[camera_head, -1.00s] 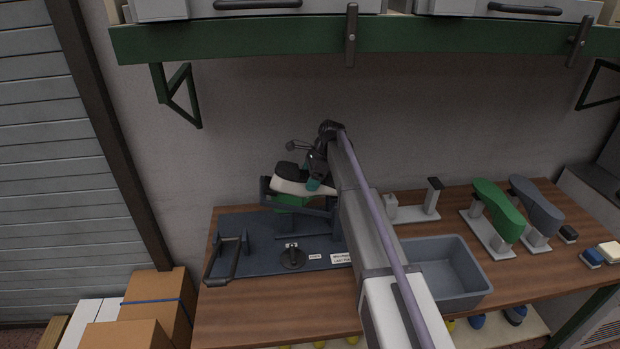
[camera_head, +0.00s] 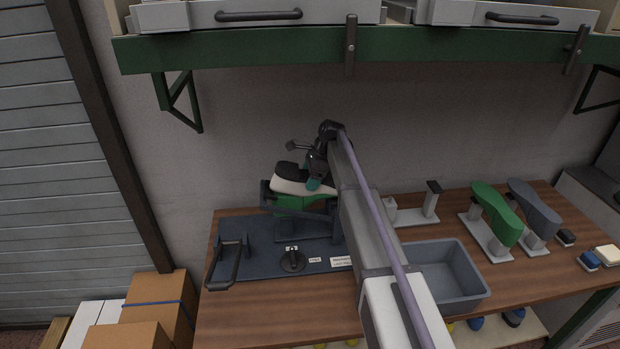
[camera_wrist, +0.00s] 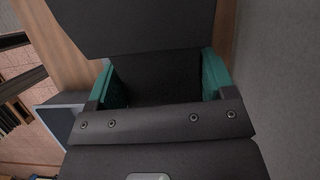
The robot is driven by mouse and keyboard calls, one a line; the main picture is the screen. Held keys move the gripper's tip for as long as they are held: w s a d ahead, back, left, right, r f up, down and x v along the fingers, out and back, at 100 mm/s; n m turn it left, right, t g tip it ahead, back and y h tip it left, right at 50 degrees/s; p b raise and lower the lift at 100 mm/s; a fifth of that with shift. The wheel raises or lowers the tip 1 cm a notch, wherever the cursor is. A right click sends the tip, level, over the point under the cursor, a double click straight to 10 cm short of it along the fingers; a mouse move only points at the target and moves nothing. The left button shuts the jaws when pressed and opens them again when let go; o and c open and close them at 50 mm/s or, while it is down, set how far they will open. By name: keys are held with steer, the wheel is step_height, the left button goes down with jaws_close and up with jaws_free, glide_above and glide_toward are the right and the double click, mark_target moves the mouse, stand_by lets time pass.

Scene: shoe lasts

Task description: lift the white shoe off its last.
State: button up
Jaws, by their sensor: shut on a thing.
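The white shoe (camera_head: 290,187), with a dark part on top, sits at the green last (camera_head: 292,203) on the left of the bench. The last shows as a green strip right under the shoe. I cannot tell whether they still touch. My gripper (camera_head: 317,182) is shut on the shoe at its right part, coming from above right, and hides some of it. In the wrist view, the teal finger pads of my gripper (camera_wrist: 158,82) stand either side of a dark surface.
A dark blue fixture plate (camera_head: 262,262) with a dark handle frame (camera_head: 230,262) and a round knob (camera_head: 293,261) lies below the shoe. A grey bin (camera_head: 455,285) stands to the right. Further right are another green last (camera_head: 495,212) and a grey last (camera_head: 535,208). A green shelf edge (camera_head: 250,52) runs above.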

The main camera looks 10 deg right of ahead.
step_height(320, 180, up, 13)
steer(key=p, duration=1.2)
